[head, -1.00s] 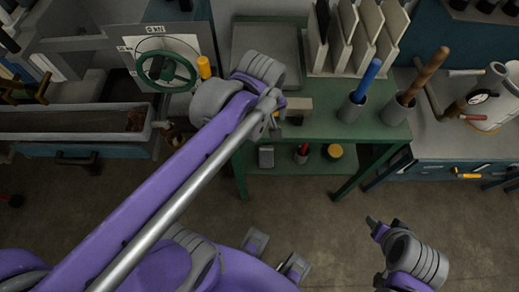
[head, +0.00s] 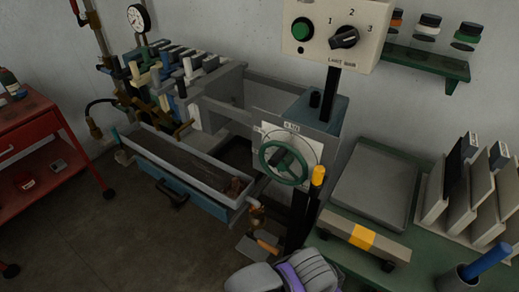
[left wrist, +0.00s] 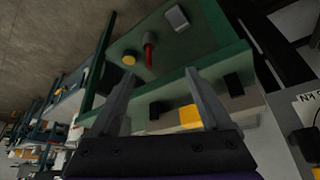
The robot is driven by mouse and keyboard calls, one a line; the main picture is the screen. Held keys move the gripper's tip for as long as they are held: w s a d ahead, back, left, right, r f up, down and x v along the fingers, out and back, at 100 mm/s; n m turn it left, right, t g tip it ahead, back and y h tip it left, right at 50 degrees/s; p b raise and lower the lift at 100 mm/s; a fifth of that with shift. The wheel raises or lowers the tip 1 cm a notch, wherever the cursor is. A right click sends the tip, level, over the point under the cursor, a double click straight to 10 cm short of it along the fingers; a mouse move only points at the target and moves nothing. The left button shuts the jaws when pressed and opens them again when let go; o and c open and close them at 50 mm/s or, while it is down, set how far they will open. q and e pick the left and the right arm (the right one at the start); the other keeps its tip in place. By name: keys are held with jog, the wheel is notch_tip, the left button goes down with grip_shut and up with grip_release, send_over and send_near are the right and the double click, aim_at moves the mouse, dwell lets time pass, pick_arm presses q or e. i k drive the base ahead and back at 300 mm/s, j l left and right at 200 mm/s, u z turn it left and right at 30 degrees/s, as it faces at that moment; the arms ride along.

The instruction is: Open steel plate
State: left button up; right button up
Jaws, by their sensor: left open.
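A flat grey steel plate (head: 375,185) with a raised rim lies on the green bench, right of the green handwheel. In front of it runs a pale bar (head: 338,224) with a yellow band (head: 362,237) and black end mounts; I cannot tell whether it is joined to the plate. In the left wrist view my left gripper (left wrist: 158,75) is open and empty. The bar's yellow band (left wrist: 190,116) shows between the fingers, close to the right one; contact cannot be told. In the head view only my left arm shows at the bottom edge, fingers hidden. My right gripper is out of view.
A green handwheel (head: 288,162) and yellow-topped post (head: 318,178) stand left of the plate. Upright pale panels (head: 468,200) and a blue-handled tool (head: 485,262) stand right. A control box (head: 335,30) hangs above.

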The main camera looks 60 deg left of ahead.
aim_at(225, 84)
jog(key=u, duration=2.65)
